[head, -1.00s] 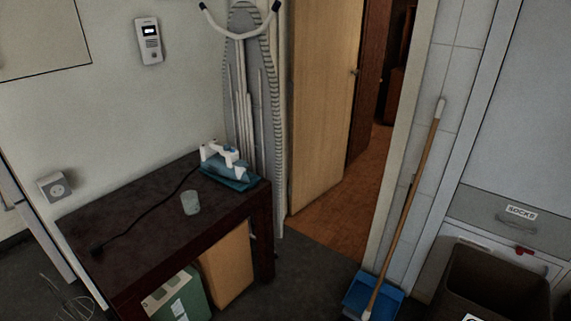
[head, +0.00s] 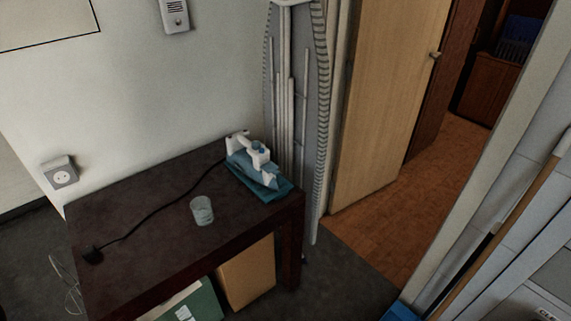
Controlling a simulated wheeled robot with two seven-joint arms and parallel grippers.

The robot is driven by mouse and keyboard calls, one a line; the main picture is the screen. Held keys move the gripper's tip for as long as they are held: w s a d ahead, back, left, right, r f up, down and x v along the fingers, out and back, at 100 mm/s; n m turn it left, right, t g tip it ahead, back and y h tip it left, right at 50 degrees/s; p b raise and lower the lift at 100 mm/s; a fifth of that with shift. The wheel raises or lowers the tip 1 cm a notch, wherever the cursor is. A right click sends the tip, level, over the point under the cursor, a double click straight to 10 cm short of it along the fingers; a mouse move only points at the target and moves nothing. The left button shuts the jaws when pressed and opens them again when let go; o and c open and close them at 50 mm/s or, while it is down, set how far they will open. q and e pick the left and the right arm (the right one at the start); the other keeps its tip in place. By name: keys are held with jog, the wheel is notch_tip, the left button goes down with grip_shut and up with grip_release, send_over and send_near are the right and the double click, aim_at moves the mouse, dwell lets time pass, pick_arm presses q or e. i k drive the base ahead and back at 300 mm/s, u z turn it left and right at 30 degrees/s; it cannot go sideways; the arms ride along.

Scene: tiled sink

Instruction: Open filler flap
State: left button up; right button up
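A blue and white steam iron (head: 256,160) stands on a teal base (head: 268,188) at the back right corner of a dark table. Its filler flap is too small to make out in the head view. A black cord (head: 160,212) runs from the iron across the table to a plug (head: 92,255) at the left. A clear glass (head: 202,210) stands on the table, in front and to the left of the iron. Neither of my grippers is in view.
The dark table (head: 140,200) has free room around the glass. An ironing board (head: 297,110) leans upright behind the iron. A wall socket (head: 60,173) is at the left. Boxes (head: 247,272) stand under the table. An open door (head: 388,100) is to the right.

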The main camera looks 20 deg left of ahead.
aim_at(269, 167)
jog(key=u, duration=0.65)
jog(key=i, duration=0.85)
jog(key=u, duration=0.8)
